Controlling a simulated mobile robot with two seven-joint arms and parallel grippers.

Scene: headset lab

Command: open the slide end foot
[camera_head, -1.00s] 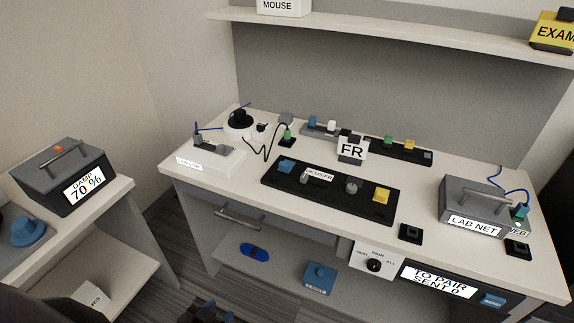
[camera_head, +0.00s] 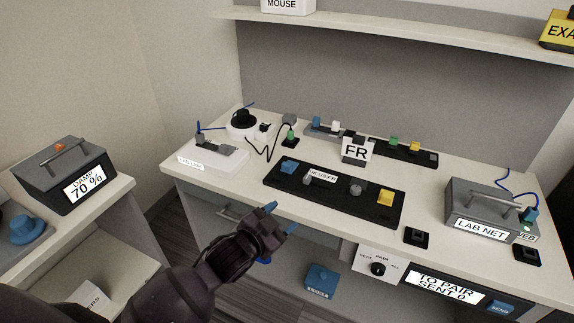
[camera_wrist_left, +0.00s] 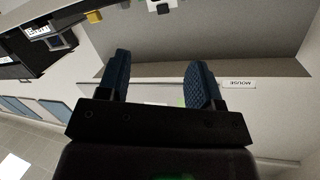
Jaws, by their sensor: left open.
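I cannot tell for sure which part is the slide end foot. A long black board (camera_head: 340,205) lies on the desk, with a blue block (camera_head: 289,166), grey knobs and a yellow block (camera_head: 386,198). A second black board (camera_head: 425,158) lies behind it, with green and yellow blocks. My left gripper (camera_head: 281,218) is open and empty at the desk's front edge, in front of the long board and apart from it. In the left wrist view its two blue fingers (camera_wrist_left: 158,82) stand wide apart with nothing between them. My right gripper is not in view.
The LAB NET box (camera_head: 480,207) stands at the right of the desk. An FR card (camera_head: 356,150) stands behind the long board. A white power strip (camera_head: 210,157) is at the left. Under the desktop are a blue box (camera_head: 321,280) and a dial panel (camera_head: 378,262).

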